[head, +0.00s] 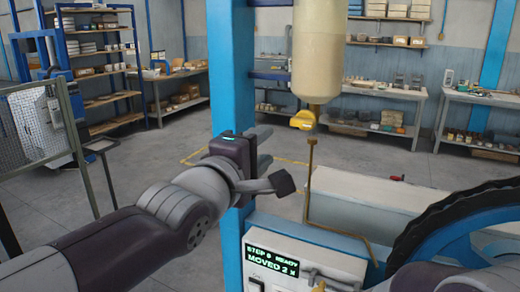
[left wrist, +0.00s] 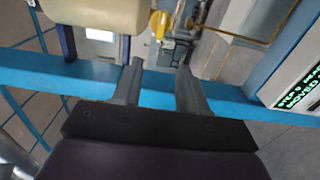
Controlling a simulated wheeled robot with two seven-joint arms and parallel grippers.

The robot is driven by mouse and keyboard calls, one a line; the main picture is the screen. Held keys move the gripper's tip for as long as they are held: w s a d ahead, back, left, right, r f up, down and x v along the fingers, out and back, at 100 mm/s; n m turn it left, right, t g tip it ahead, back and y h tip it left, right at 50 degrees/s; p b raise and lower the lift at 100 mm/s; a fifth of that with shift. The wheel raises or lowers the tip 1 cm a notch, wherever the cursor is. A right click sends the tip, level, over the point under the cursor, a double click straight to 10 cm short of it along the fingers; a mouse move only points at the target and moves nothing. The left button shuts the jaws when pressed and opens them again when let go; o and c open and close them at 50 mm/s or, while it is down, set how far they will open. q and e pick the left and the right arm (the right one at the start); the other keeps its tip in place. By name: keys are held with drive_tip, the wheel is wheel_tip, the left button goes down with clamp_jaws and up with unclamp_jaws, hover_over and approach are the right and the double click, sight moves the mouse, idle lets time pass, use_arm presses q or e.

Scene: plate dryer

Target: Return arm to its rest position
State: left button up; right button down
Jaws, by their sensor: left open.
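My left gripper (head: 266,148) is raised in front of the blue post (head: 232,70), its fingers pointing right. In the left wrist view the two fingers of my left gripper (left wrist: 160,66) stand apart with nothing between them. Beyond them runs a blue bar (left wrist: 155,88). No object is held, and the gripper looks clear of the cream tank (head: 319,50) above right of it. My right gripper is not in view.
A yellow valve (head: 302,120) sits under the tank, above a thin brass pipe (head: 308,185). A control box (head: 290,258) reads "STEP 6 READY". A large black-rimmed wheel (head: 440,225) is at right.

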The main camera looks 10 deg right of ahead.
use_arm(q)
drive_tip(key=s+a+f+m+g+y, duration=0.1)
drive_tip(key=a+f+m+g+y, duration=0.2)
drive_tip(key=f, duration=0.5)
drive_tip(key=s+a+f+m+g+y, duration=0.1)
drive_tip(key=a+f+m, duration=0.1)
drive_tip(key=f+m, duration=0.45)
drive_tip(key=s+a+f+m+g+y, duration=0.1)
drive_tip(key=a+f+m+g+y, duration=0.15)
drive_tip(key=f, duration=0.65)
drive_tip(key=s+a+f+g+y, duration=0.1)
drive_tip(key=s+a+f+g, duration=0.2)
drive_tip(key=s+a+f, duration=0.3)
drive_tip(key=s+a+f+g+y, duration=0.2)
drive_tip(key=s+a+f+g, duration=0.2)
drive_tip(key=s+a+f, duration=0.3)
drive_tip(key=a+f, duration=0.4)
drive_tip(key=shift+a+f, duration=0.15)
drive_tip(key=shift+a, duration=0.1)
drive_tip(key=shift+y, duration=0.25)
